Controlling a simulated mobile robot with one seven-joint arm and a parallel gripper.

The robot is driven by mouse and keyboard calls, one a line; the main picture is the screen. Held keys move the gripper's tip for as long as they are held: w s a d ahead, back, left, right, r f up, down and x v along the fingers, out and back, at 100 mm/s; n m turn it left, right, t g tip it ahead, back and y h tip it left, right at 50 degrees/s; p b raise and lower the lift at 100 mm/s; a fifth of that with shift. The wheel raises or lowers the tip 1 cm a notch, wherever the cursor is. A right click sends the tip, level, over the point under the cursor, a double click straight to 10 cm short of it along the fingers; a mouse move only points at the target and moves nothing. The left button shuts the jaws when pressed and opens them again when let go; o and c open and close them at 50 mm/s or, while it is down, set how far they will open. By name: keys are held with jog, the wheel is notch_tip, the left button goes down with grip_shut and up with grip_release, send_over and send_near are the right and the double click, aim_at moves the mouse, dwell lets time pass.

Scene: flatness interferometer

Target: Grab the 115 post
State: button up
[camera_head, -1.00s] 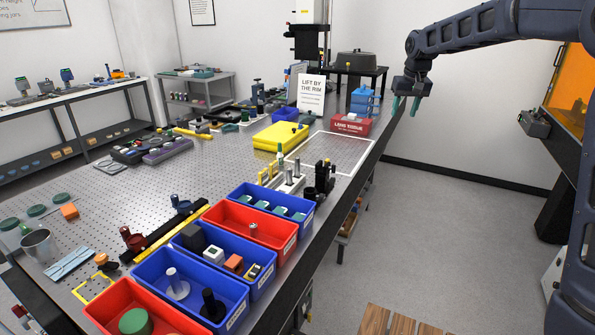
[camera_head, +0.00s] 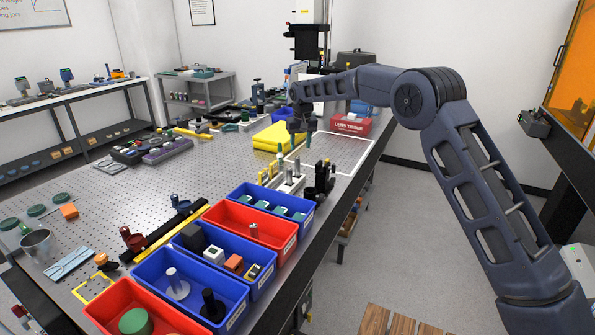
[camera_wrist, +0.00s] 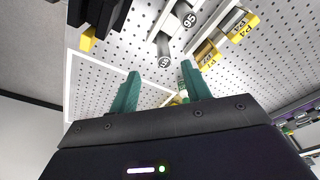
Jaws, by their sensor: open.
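The 115 post (camera_wrist: 164,61) shows in the wrist view as a grey cylinder with a dark, numbered end cap, between my fingertips in the picture. Its number is small but seems to read 115. A second post (camera_wrist: 189,18) marked 95 is beside it, farther up. In the head view, several metal posts stand in a pale rack (camera_head: 291,187) near the bench's right edge; I cannot tell which is 115 there. My gripper (camera_head: 302,140) is open and empty, with green fingers, just behind and above the rack. It also shows in the wrist view (camera_wrist: 160,72).
A black fixture (camera_head: 324,182) stands right of the rack. Blue and red bins, such as the blue one (camera_head: 252,193), line the near edge. Behind are a yellow block (camera_head: 277,137) and a red lens tissue box (camera_head: 350,125). A white-outlined area (camera_head: 345,150) is clear.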

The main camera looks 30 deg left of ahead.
aim_at(297, 163)
jog(key=f, duration=0.3)
jog(key=a+f, duration=0.1)
jog(key=f, duration=0.1)
jog(key=shift+w+a+f, duration=0.1)
jog(key=shift+w+f, duration=0.1)
jog(key=shift+f, duration=0.2)
jog(key=shift+w+a+f, duration=0.2)
jog(key=shift+w+f, duration=0.05)
jog(key=shift+f, duration=0.6)
jog(key=shift+w+a+f, duration=0.2)
jog(key=shift+f, duration=0.65)
jog(key=shift+w+a+f, duration=0.2)
jog(key=shift+w+f, duration=0.05)
jog(key=shift+f, duration=0.6)
grip_shut()
